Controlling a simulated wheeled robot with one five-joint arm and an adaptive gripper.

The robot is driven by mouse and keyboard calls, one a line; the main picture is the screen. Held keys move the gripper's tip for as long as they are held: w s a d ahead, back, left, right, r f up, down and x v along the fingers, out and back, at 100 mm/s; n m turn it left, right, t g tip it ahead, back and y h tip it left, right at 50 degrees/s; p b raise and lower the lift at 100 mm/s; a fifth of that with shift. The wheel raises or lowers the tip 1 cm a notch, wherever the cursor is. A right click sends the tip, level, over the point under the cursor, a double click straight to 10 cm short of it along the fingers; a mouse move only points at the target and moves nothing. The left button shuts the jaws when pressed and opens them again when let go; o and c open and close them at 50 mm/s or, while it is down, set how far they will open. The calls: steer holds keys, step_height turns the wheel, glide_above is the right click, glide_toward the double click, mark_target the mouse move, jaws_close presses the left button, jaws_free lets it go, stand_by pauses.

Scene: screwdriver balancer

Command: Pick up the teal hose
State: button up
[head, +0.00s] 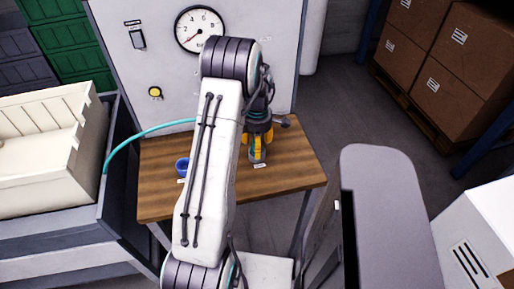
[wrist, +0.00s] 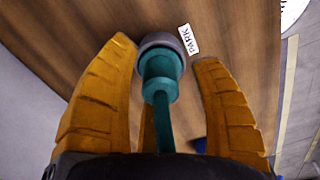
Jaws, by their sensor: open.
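The teal hose (head: 150,131) arches in the head view from the grey bin at left toward the table and passes behind my arm. In the wrist view its thick teal end (wrist: 160,75) sits at a round grey collar on the wooden table, next to a PARK label (wrist: 188,39). My gripper (wrist: 163,55) is open, its orange fingers on either side of the hose end, with a third finger partly hidden behind it. I cannot tell whether any finger touches it.
The wooden table (head: 295,170) stands against a grey cabinet (head: 165,75) with a gauge (head: 199,29). A blue ring-like holder (head: 182,167) is on the table left of my arm. A cream crate (head: 40,150) stands at left. Cardboard boxes (head: 455,60) are at back right.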

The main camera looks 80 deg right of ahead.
steer(key=shift+f, duration=0.1)
steer(key=shift+c, duration=0.3)
jaws_close()
